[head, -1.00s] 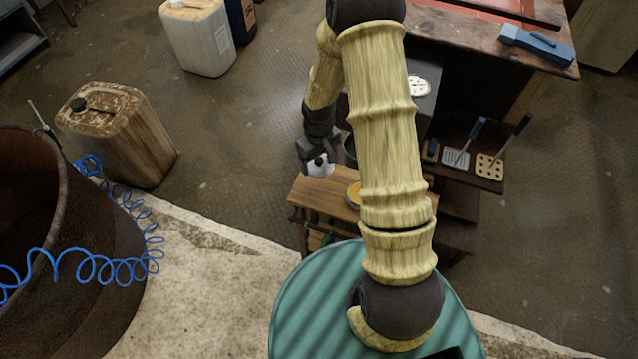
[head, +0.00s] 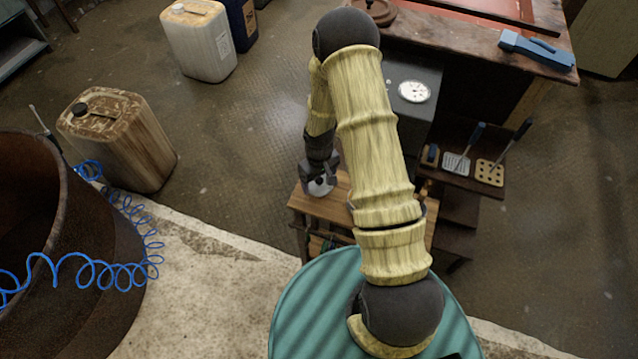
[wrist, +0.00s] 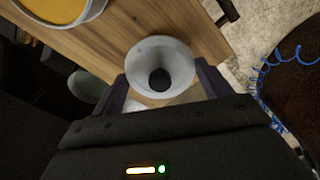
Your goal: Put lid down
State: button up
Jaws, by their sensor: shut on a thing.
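The lid (wrist: 160,46) is a pale round piece with a dark centre, between my fingers in the wrist view. My gripper (wrist: 163,80) is shut on it. In the head view the lid (head: 321,188) shows small and pale under my gripper (head: 319,178), over the left part of the wooden top (head: 330,209). I cannot tell whether the lid touches the wood. A pot (wrist: 99,8) with orange contents stands at the upper left of the wrist view; my arm hides it in the head view.
A dark box with a white dial (head: 414,91) stands behind the wooden top. A side shelf with spatulas (head: 457,162) is to the right. A rusty drum (head: 105,250) with a blue coiled hose (head: 90,267) and a worn canister (head: 120,140) stand to the left.

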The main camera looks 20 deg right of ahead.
aim_at(319, 185)
jog(key=shift+f, duration=1.4)
jog(key=shift+f, duration=0.2)
jog(key=o, duration=1)
jog(key=shift+r, duration=0.1)
notch_tip(319, 185, up, 12)
jog(key=shift+r, duration=0.15)
